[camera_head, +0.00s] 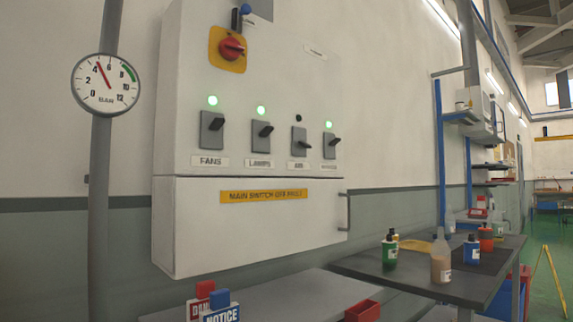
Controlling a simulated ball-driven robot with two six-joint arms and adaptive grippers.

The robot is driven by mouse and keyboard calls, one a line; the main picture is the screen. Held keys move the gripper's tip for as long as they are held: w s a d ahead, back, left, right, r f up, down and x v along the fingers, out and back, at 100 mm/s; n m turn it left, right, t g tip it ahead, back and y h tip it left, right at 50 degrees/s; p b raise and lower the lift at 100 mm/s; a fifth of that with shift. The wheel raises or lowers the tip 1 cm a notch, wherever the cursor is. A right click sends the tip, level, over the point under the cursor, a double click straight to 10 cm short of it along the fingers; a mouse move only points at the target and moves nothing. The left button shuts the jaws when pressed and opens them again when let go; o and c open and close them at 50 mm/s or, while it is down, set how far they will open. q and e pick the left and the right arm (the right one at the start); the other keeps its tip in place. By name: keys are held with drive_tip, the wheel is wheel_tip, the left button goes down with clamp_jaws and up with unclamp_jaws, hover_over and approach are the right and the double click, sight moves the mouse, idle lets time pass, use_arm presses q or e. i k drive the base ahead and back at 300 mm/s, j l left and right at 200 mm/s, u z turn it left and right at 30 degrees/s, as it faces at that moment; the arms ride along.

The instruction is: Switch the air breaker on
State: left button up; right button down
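The air breaker (299,140) is a small grey switch with a black lever, third from the left in a row on the white panel (270,80). The label below it reads AIR. Its lever tip points down to the right, and the indicator above it (298,118) is dark. The fans breaker (211,132), the lamps breaker (261,137) and the rightmost breaker (329,147) each have a lit green indicator above them. The rightmost label is too small to read. Neither of my grippers is in view.
A red rotary switch (232,48) on a yellow plate sits above the row. A round gauge (105,84) on a grey pipe stands at left. Below are a grey shelf (280,300), a red bin (362,311), notice tags (221,311) and a dark table (400,268) with bottles.

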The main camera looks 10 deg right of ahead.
sight(303, 144)
drive_tip(key=i+l+u, duration=0.2)
drive_tip(key=i+l, duration=0.2)
drive_tip(key=i+l+u, duration=0.15)
drive_tip(key=i+l, duration=0.25)
drive_tip(key=l, duration=0.2)
